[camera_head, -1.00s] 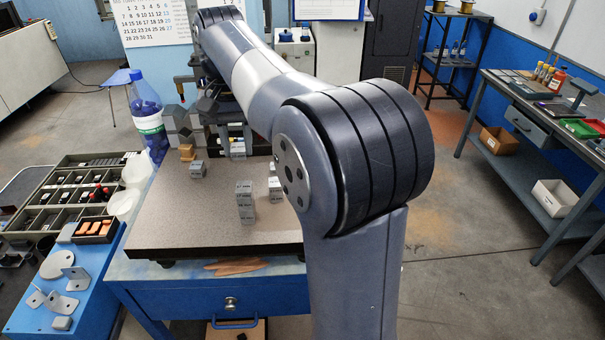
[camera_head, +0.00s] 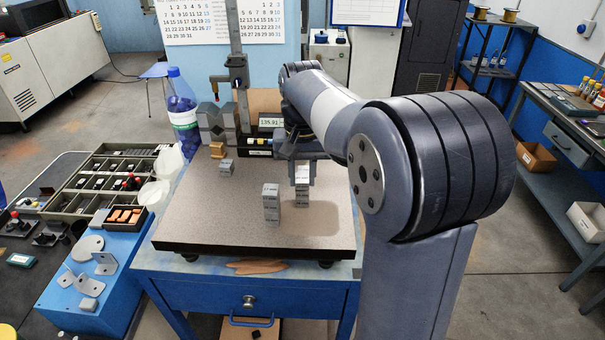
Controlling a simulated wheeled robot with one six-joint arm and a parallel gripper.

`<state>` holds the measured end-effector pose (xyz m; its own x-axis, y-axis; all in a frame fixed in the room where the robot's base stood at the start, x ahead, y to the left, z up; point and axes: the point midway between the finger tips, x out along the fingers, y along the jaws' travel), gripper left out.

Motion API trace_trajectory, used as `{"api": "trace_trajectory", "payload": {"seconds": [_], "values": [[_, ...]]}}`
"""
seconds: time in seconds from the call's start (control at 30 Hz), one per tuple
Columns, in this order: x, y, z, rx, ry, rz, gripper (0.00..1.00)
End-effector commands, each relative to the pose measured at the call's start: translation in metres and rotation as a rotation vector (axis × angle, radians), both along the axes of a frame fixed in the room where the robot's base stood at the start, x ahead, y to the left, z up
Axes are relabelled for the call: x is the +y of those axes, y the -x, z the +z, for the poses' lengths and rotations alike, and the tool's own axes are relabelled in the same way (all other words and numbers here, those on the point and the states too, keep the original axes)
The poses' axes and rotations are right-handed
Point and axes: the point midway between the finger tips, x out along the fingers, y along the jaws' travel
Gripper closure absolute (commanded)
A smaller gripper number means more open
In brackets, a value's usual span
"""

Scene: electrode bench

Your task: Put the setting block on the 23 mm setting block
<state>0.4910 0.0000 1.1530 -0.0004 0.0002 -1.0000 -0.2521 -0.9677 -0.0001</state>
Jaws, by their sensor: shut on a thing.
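My gripper (camera_head: 302,173) is at the back right of the granite plate, seen partly behind my arm. It is shut on a small grey setting block (camera_head: 302,170) with a pale labelled face. A taller grey stack (camera_head: 271,206) stands upright to the left and nearer. A single grey block (camera_head: 226,167) sits farther left. The labels are too small to read surely, so I cannot tell which block is the 23 mm one.
The granite plate (camera_head: 200,222) has free room at its front and left. A height gauge (camera_head: 236,75), dark angular blocks (camera_head: 213,122) and a small brass-coloured block (camera_head: 217,150) stand at the back. A blue-capped bottle (camera_head: 183,118) stands behind the plate's left side.

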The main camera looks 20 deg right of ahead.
Motion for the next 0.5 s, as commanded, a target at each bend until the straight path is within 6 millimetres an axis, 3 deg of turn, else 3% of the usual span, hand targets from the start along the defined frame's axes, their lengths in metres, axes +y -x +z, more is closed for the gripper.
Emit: {"api": "trace_trajectory", "payload": {"seconds": [0.37,0.4,0.5], "values": [[0.0,-0.0001,-0.0052,0.0,0.0,0.0,1.0],[0.0,0.0,-0.0052,0.0,0.0,0.0,0.72],[0.0,-0.0001,-0.0048,0.0,0.0,0.0,0.63]]}}
